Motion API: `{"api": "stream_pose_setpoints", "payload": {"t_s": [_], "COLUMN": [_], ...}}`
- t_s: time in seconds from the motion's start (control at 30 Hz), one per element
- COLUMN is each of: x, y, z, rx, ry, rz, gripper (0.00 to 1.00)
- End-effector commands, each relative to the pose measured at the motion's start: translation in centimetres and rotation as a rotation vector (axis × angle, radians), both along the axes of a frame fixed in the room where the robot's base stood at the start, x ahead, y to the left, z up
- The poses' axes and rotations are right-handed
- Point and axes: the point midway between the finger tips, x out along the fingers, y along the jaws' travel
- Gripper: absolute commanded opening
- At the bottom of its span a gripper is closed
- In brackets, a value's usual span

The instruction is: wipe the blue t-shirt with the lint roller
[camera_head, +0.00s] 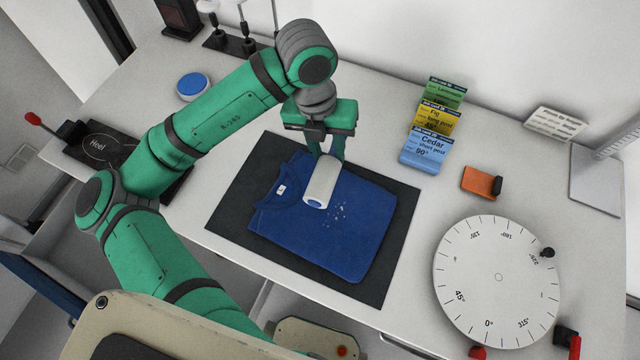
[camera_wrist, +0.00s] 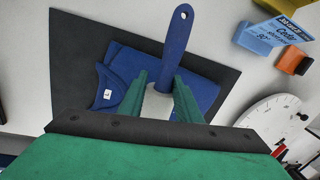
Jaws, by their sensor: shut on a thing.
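The blue t-shirt (camera_head: 335,250) lies folded on a dark mat (camera_head: 384,285) in the head view; its neck and white label are at the left, and a patch of pale specks shows right of the roller. The lint roller (camera_head: 320,182) has a white cylinder over the shirt; whether it touches the cloth I cannot tell. Its blue handle (camera_wrist: 178,45) shows in the wrist view, reaching away past the shirt's edge. My gripper (camera_head: 331,152) is above the shirt, shut on the roller. The green fingers (camera_wrist: 158,92) stand on either side of the white roller in the wrist view.
A white numbered dial (camera_head: 490,285) is at the right. Colored cards (camera_head: 428,150), an orange block (camera_head: 481,182) and a white sign (camera_head: 556,123) stand behind it. A blue-topped round tin (camera_head: 193,85) and a black "Heel" plate (camera_head: 95,146) are at the left. Table is clear between mat and cards.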

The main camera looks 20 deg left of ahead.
Motion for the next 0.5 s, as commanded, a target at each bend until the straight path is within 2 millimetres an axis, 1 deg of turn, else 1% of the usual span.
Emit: {"api": "stream_pose_setpoints", "payload": {"t_s": [0.2, 0.5], "x": [0.2, 0.2], "y": [-0.9, -0.8], "z": [2.0, 4.4], "rx": [0.0, 0.0], "ry": [-0.001, -0.001], "rz": [-0.019, -0.017], "gripper": [0.0, 0.0]}}
